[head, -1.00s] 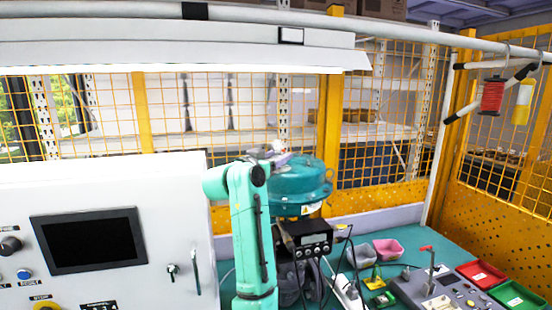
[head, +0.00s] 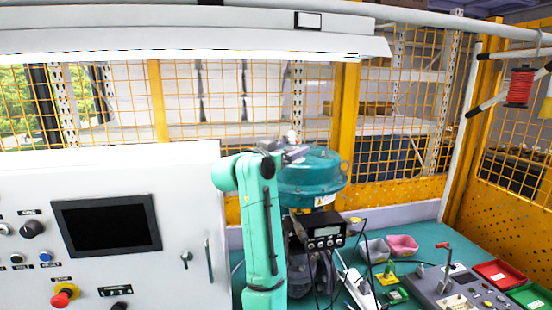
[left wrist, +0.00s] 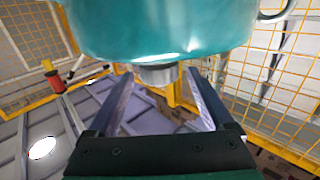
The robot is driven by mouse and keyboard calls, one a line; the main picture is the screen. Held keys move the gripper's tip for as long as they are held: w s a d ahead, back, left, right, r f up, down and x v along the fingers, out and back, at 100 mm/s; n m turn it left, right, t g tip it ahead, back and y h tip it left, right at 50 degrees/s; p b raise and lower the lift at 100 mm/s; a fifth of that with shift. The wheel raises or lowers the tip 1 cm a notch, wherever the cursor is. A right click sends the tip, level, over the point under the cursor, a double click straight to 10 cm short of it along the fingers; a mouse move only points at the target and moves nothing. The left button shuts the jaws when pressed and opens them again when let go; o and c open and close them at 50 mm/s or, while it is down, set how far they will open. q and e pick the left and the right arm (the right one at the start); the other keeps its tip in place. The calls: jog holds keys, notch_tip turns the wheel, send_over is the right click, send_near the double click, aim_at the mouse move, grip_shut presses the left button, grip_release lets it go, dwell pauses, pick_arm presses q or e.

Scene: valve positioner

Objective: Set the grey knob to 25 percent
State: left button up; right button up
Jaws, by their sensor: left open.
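The grey knob (left wrist: 158,74) is a short round cap on the teal valve actuator (left wrist: 160,28), which fills the top of the left wrist view. In the head view the actuator (head: 312,185) stands behind my teal left arm, and the small pale knob (head: 292,136) shows on its top. My left gripper (head: 296,153) is at the actuator's top, beside the knob. In the left wrist view the gripper (left wrist: 160,78) is open, with its fingertips apart on either side of the knob. I cannot tell whether they touch it. No percent scale is readable. My right gripper is not in view.
A black display unit (head: 318,231) sits in front of the actuator. A white control cabinet (head: 185,205) stands at left. The teal table holds bins (head: 403,245), cables and a grey control box (head: 450,285) at right. Yellow mesh fencing (head: 250,105) closes the back.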

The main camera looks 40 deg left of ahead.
pick_arm(q)
jog(key=s+d+b, duration=0.2)
jog(key=s+b, duration=0.3)
jog(key=s, duration=0.7)
jog(key=shift+s+f, duration=0.15)
jog(key=shift+s, duration=0.05)
